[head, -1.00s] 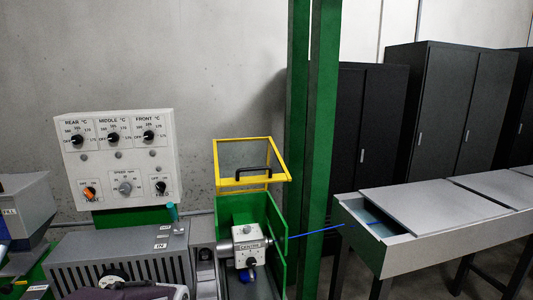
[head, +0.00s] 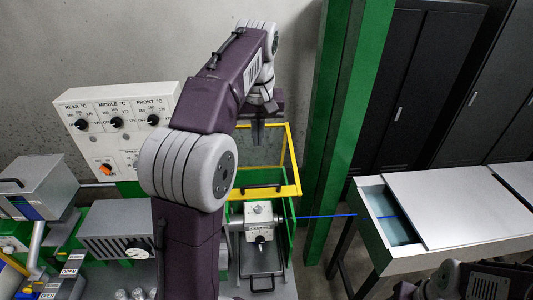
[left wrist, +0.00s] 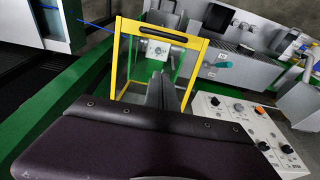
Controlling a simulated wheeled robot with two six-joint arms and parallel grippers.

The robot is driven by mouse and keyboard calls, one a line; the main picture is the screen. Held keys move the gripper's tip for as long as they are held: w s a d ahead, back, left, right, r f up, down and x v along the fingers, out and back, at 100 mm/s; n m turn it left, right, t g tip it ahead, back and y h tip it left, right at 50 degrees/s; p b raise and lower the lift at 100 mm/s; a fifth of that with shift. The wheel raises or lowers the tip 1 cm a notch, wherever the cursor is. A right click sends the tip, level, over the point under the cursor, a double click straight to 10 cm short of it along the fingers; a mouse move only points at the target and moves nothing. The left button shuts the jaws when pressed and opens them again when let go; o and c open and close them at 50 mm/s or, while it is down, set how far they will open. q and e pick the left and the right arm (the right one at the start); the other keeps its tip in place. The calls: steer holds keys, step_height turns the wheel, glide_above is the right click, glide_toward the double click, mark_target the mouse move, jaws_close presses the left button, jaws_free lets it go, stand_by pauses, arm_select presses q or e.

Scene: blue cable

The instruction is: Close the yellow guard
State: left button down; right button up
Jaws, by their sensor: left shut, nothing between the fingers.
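The yellow guard (head: 293,160) is a yellow frame with a clear pane and a black handle. It stands raised and open above the green-sided housing, over the grey crosshead block (head: 258,213). My left gripper (head: 258,143) is shut and empty, pointing down near the top of the raised guard, in front of its pane area or behind it; I cannot tell which. In the left wrist view the guard (left wrist: 127,55) is ahead of the shut fingers (left wrist: 165,88), which overlap its opening. Contact cannot be told. My right gripper is out of view; part of my right arm shows at bottom right.
A green post (head: 340,130) stands just right of the guard. A blue cable (head: 328,216) runs from the block to the grey trough (head: 455,205). A control panel (head: 112,118) with knobs is on the left. Dark cabinets stand behind the trough.

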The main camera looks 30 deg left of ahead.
arm_select(q)
glide_above(261, 191)
steer(key=w+a, duration=0.2)
steer(key=w, duration=0.1)
steer(key=x, duration=0.3)
steer(key=s+x, duration=0.1)
steer(key=x, duration=0.2)
steer(key=s+d+x, duration=0.1)
steer(key=x, duration=0.3)
steer(key=shift+f, duration=0.3)
steer(key=shift+s+d+f, duration=0.25)
steer(key=shift+s+d, duration=0.1)
steer(key=shift+s, duration=0.2)
steer(key=shift+s+d+f, duration=0.2)
steer(key=shift+s+d, duration=0.15)
steer(key=shift+s, duration=0.15)
steer(key=shift+s+d+f, duration=0.2)
steer(key=shift+d+f, duration=0.15)
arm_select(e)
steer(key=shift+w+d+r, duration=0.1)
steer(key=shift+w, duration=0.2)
arm_select(q)
steer(key=shift+s+a, duration=0.1)
